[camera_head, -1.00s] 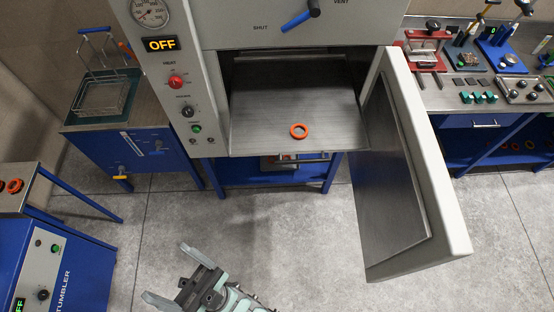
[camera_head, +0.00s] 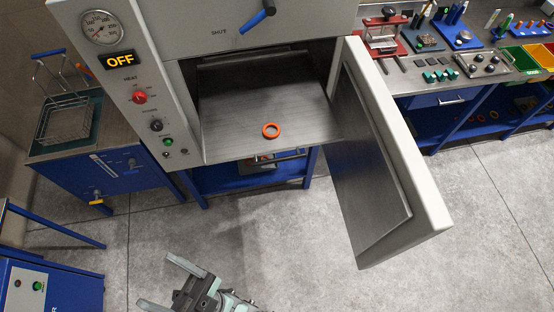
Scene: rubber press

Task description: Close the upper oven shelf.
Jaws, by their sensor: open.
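The oven (camera_head: 210,30) stands at the upper middle with its door (camera_head: 395,160) swung wide open to the right. The upper shelf (camera_head: 230,115) is a flat metal plate in the oven opening, and its front part sticks out. An orange ring (camera_head: 271,130) lies on the shelf. A handle-like metal part shows just under the shelf's front edge, partly hidden. My gripper (camera_head: 165,284) is at the bottom of the view, over the floor, open and empty, well apart from the shelf and door.
A blue bench with a wire basket (camera_head: 66,118) stands at the left. A tumbler (camera_head: 50,285) is at the lower left. A workbench (camera_head: 470,80) with tools and trays stands at the right. The floor before the oven is clear.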

